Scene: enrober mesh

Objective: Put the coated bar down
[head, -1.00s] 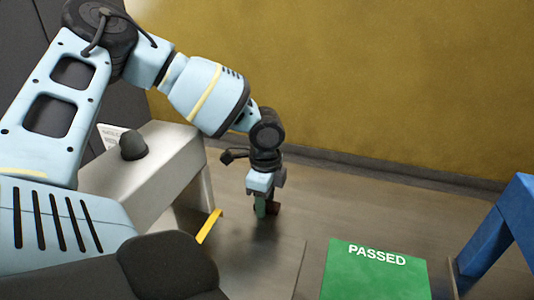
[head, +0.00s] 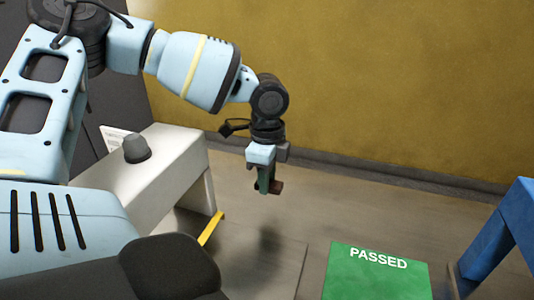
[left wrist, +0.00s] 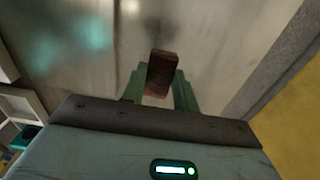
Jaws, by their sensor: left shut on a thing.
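The coated bar (head: 276,187) is a small dark brown block. My left gripper (head: 264,181) is shut on it and holds it in the air above the floor, near the middle of the head view. In the left wrist view the bar (left wrist: 161,73) sits between the green fingers of the gripper (left wrist: 160,88), slightly tilted. The gripper hides part of the bar in the head view. A green panel marked PASSED (head: 376,272) lies at the lower right of the head view, apart from the bar. My right gripper does not show.
A pale bench or machine (head: 165,175) with a dark knob (head: 136,149) stands at the left. A yellow strip (head: 211,229) is by its foot. A blue frame (head: 497,235) stands at the right. A yellow wall (head: 380,90) closes the back. The floor between is clear.

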